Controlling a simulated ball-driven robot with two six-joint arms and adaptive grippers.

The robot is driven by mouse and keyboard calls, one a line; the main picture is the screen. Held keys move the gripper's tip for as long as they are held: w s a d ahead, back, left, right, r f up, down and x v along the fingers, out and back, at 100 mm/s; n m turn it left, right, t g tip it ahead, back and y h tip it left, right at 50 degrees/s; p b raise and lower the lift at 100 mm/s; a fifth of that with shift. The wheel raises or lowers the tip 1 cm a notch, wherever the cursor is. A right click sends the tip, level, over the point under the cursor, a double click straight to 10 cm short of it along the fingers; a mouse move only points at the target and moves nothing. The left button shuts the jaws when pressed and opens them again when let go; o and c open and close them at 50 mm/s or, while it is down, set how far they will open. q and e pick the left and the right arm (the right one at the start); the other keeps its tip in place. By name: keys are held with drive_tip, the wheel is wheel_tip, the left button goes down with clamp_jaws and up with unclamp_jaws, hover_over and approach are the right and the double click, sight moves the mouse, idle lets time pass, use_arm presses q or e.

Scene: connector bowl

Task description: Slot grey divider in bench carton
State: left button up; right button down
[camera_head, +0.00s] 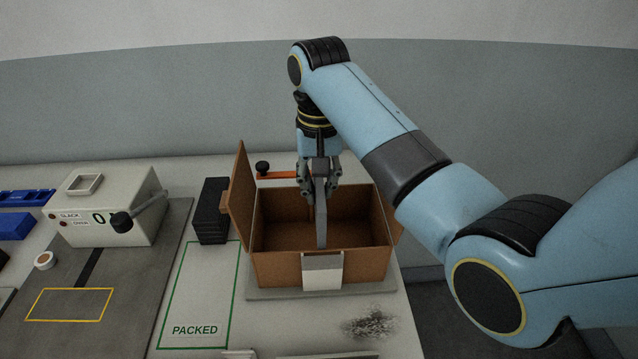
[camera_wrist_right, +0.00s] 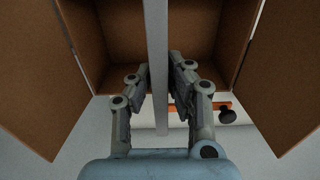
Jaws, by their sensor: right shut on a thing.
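The bench carton (camera_head: 277,268) is an open brown box with its flaps folded outward. It stands on a grey plate (camera_head: 258,294) at the bench's right. My right gripper (camera_head: 319,187) is above the carton's back part, shut on the grey divider (camera_head: 321,227). The divider is a thin upright strip, seen nearly edge-on, and its lower part reaches down into the carton's opening. In the right wrist view the divider (camera_wrist_right: 157,60) runs between the fingers (camera_wrist_right: 160,85), with the brown carton walls (camera_wrist_right: 200,30) around it. Whether its lower edge touches the carton floor cannot be told. My left gripper is not in view.
An orange bar with a black knob (camera_head: 263,168) lies behind the carton. A black stack (camera_head: 211,211) stands to its left. A white block (camera_head: 322,272) is at the carton's front wall. A pale machine with a lever (camera_head: 110,205) stands further left. The green-outlined PACKED area (camera_head: 198,290) is empty.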

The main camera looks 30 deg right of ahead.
drive_tip(key=shift+f+b, duration=0.9)
drive_tip(key=shift+f, duration=1.7)
drive_tip(key=shift+f+b, duration=1.05)
drive_tip(key=shift+f, duration=1.35)
drive_tip(key=c, duration=1.2)
unclamp_jaws()
drive_tip(key=shift+r, duration=0.2)
wheel_tip(320, 180, up, 12)
drive_tip(key=shift+f, duration=0.2)
